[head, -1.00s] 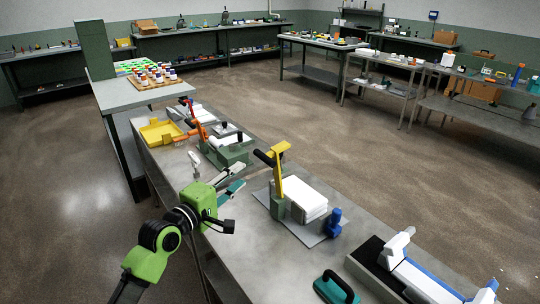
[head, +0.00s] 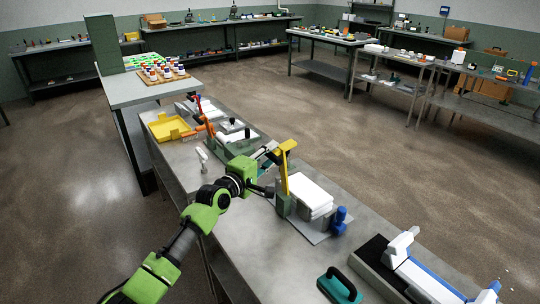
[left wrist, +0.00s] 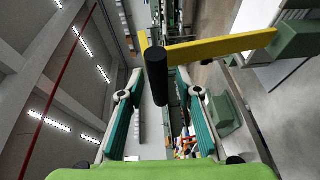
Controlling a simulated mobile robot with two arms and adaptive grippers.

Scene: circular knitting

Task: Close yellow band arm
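The yellow band arm (head: 284,172) stands raised and steep over its green post in the head view, with its short top piece pointing right. In the left wrist view the yellow arm (left wrist: 225,46) runs across the top, with a black handle (left wrist: 156,76) at its left end. My left gripper (head: 267,168) is beside the yellow arm. In the left wrist view its teal fingers (left wrist: 160,84) are apart, with the black handle between their tips. Contact with the handle cannot be told. My right gripper is not in view.
A white stack (head: 311,193) and a blue part (head: 340,220) sit on the plate beside the yellow arm. An orange-armed fixture (head: 205,122) and yellow tray (head: 168,128) lie farther back. Bare bench (head: 265,240) shows left of the plate.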

